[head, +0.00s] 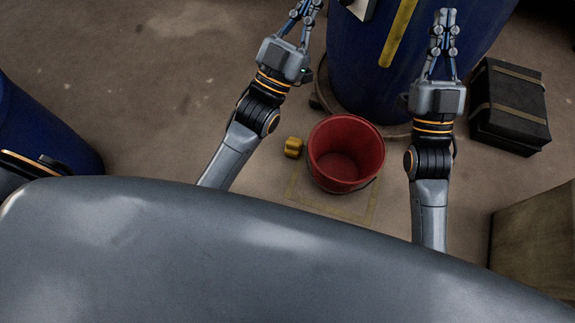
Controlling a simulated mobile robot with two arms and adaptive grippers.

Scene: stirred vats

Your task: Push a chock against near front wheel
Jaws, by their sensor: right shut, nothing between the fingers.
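A small yellow block (293,147), which may be the chock, lies on the floor just left of the red bucket. I cannot make out a wheel; the foot of the blue vat (365,75) is partly hidden. My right gripper (445,14) is shut and empty, showing in front of the blue vat, up and to the right of the block. My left gripper (308,6) shows at the top edge, left of the vat and above the block in the picture. Its fingertips are partly cut off, so its opening is unclear. Neither gripper appears to touch the block.
A red bucket (345,151) stands inside a yellow floor marking (330,210). A black strapped case (507,105) lies at the right, with a brown box (535,240) below it. Another blue vat (40,135) is at the left. The floor at upper left is clear.

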